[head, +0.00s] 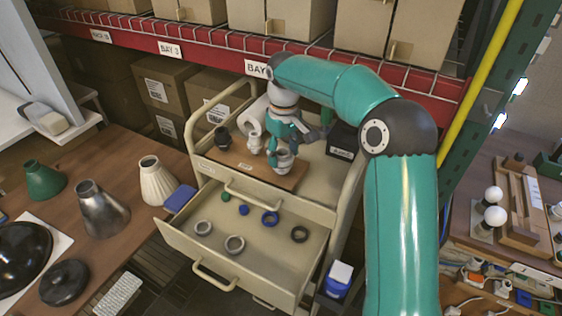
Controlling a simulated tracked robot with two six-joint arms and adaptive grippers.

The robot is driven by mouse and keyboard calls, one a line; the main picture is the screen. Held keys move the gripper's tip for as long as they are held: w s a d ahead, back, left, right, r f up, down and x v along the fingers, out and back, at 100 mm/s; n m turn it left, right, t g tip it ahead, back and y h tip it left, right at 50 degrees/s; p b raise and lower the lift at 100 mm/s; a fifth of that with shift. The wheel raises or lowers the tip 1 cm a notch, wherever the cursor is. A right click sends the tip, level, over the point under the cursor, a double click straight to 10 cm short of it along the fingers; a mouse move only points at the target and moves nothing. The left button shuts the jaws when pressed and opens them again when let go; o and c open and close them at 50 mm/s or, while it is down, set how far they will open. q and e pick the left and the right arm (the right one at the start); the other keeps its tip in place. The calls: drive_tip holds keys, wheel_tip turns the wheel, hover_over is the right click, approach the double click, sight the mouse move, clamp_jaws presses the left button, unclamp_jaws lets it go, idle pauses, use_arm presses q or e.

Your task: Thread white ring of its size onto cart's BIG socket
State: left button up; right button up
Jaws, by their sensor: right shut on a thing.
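The cart (342,190) holds a wooden board (215,156) on its top. A dark socket (222,138) and a white socket (254,142) stand on the board. A larger pale socket (283,166) stands at the board's right end. My right gripper (284,150) is directly over this larger socket, fingers pointing down, shut on a pale ring at the socket's top. The ring is mostly hidden by the fingers, so I cannot tell whether it is around the socket or just above it. My left gripper is not in view.
A black box (343,141) stands right of the gripper. Lamp shades (158,181) stand on the left table.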

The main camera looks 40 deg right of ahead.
drive_tip(key=shift+s+a+f, duration=0.15)
drive_tip(key=shift+f, duration=0.2)
drive_tip(key=m, duration=0.4)
drive_tip(key=shift+a, duration=0.1)
drive_tip(key=shift+f+m, duration=0.1)
drive_tip(key=shift+m, duration=1.4)
drive_tip(key=shift+a+m, duration=0.1)
drive_tip(key=shift+m, duration=0.9)
drive_tip(key=m, duration=0.4)
drive_tip(key=shift+p, duration=0.3)
drive_tip(key=shift+w+m, duration=0.2)
drive_tip(key=shift+m, duration=0.2)
